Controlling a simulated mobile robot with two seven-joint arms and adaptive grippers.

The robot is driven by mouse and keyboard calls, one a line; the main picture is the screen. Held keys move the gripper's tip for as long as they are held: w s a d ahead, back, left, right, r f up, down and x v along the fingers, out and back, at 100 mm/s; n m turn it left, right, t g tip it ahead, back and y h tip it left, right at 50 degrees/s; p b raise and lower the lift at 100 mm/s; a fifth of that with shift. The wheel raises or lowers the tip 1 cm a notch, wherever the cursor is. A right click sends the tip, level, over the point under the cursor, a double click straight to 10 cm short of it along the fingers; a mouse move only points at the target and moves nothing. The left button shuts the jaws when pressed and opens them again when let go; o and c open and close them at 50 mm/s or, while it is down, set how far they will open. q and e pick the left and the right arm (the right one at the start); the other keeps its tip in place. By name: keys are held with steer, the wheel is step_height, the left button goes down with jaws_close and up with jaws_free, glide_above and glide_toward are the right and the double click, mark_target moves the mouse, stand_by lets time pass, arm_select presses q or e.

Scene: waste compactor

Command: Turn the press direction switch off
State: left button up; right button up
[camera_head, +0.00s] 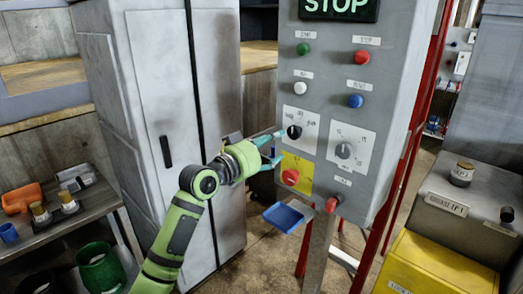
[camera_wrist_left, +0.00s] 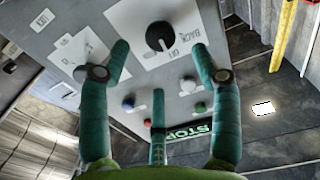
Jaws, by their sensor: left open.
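The press direction switch is a black rotary knob (camera_head: 294,132) on a white plate on the grey control panel (camera_head: 340,90). In the left wrist view the knob (camera_wrist_left: 158,36) shows close, with "BACK" and "OFF" lettering beside it; its exact setting is hard to tell. My left gripper (camera_head: 279,148) is open and empty just left of the knob in the head view. In the left wrist view its spread fingers (camera_wrist_left: 160,50) appear on either side of the knob, with a gap to it. Contact is not visible. My right gripper is out of view.
A grey knob (camera_head: 343,150) sits right of the switch. A red button (camera_head: 290,177) on a yellow plate is just below my gripper. Green, red, white and blue buttons are above. A blue tray (camera_head: 283,217) hangs below; a grey cabinet (camera_head: 175,110) stands left.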

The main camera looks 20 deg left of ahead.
arm_select(q)
steer(key=v, duration=0.4)
steer(key=shift+d, duration=0.1)
steer(key=shift+w+f, duration=0.1)
steer(key=a+f+n+g+y, duration=0.3)
steer(key=f+g+y, duration=0.1)
steer(key=f, duration=2.5)
steer(key=s+f+g+y+b, duration=0.1)
steer(key=s+f, duration=0.3)
steer(key=f, duration=0.3)
steer(key=s+f+n+g, duration=0.1)
steer(key=s+f+g, duration=0.15)
steer(key=f, duration=0.55)
steer(key=s+f+g+y+b, duration=0.1)
steer(key=s+f, duration=0.4)
steer(key=f, duration=0.2)
steer(key=s+d+f+g, duration=0.2)
steer(key=s+f, duration=0.6)
steer(key=s, duration=0.6)
steer(key=s+d+f+m+g, duration=0.1)
steer(key=s+d+f+g, duration=0.1)
steer(key=s+f, duration=0.6)
steer(key=s+d+f+m+g, duration=0.1)
steer(key=s+f, duration=0.7)
steer(key=s, duration=1.2)
steer(key=shift+s+d+g+b, duration=0.35)
steer(key=shift+d+g, duration=0.15)
steer(key=shift+g, duration=0.75)
